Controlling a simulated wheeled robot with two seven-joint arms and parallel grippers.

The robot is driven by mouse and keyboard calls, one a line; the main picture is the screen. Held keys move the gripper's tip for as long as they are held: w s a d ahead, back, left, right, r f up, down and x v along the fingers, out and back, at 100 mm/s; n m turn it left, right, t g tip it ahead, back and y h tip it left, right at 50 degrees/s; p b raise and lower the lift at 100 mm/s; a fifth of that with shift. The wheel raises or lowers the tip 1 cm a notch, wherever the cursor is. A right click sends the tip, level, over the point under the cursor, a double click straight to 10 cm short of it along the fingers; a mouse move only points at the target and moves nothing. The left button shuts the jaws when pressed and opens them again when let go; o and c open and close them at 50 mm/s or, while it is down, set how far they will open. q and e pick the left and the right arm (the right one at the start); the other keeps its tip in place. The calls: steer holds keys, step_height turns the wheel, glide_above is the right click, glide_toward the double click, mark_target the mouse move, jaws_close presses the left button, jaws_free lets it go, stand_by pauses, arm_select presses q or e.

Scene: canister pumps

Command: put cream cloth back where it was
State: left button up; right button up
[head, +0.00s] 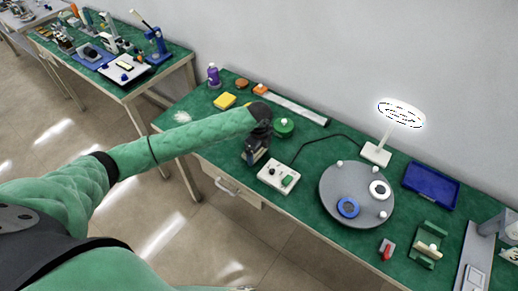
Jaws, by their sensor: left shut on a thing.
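My left arm reaches across from the left, and its dark left gripper (251,158) points down over the front part of the green bench. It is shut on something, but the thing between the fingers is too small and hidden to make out. I cannot clearly pick out a cream cloth. A pale, crumpled-looking thing (181,117) lies near the bench's left end, left of the gripper and apart from it; I cannot tell what it is. My right gripper is not in view.
A white control box (278,176) stands just right of the gripper, with a green round part (284,128) behind. A grey turntable (338,190), blue tray (430,187), lamp (376,153) and green fixture (427,258) are further right. A yellow block (224,101) lies back left.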

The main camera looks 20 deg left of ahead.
mark_target(259, 152)
arm_select(q)
steer(key=shift+f, duration=0.3)
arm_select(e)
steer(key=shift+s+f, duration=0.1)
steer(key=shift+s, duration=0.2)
arm_select(q)
steer(key=o, duration=0.6)
steer(key=shift+f, duration=0.1)
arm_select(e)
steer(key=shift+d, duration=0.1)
arm_select(q)
steer(key=shift+r+b, duration=0.3)
steer(key=shift+r, duration=0.1)
step_height(259, 152, up, 4)
steer(key=shift+w+b, duration=0.1)
steer(key=shift+b, duration=0.95)
steer(key=shift+r+b, duration=1.15)
steer(key=shift+r, duration=2.6)
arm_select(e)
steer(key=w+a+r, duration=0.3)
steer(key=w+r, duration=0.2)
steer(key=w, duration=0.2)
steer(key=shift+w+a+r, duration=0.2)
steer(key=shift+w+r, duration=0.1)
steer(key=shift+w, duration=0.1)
